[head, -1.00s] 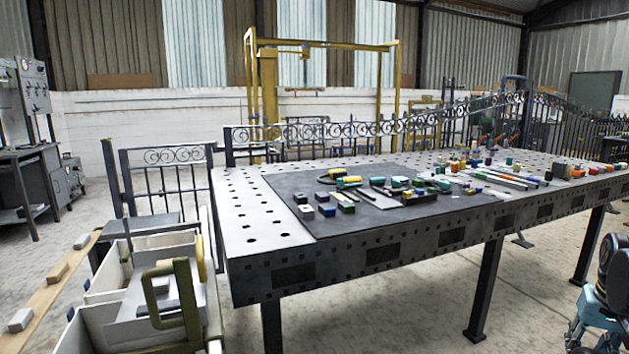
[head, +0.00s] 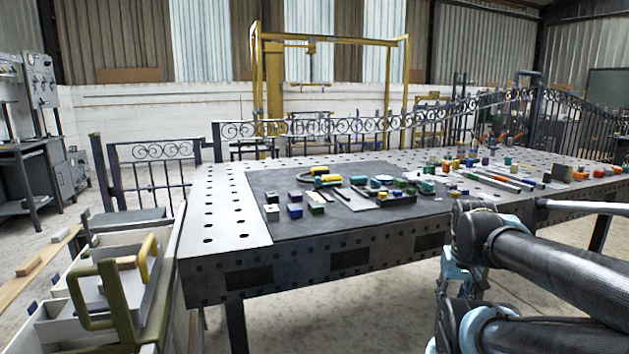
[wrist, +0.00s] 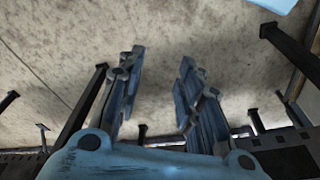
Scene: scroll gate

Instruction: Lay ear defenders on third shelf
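My gripper (wrist: 160,85) shows in the wrist view with its two blue fingers apart and nothing between them. Bare concrete floor lies behind the fingers. In the head view my arm reaches in at the lower right, in front of the table; its fingertips cannot be made out there. A small yellow item with a dark curved band (head: 322,173) lies among objects on the dark mat; it may be the ear defenders, but it is too small to tell. I cannot make out a third shelf in either view.
The perforated metal table (head: 215,225) fills the middle, with a dark mat (head: 285,225) and several small blocks and tools. A white bin with a green handle (head: 105,300) stands at lower left. Iron gate panels (head: 150,175) stand behind. Concrete floor shows at far left.

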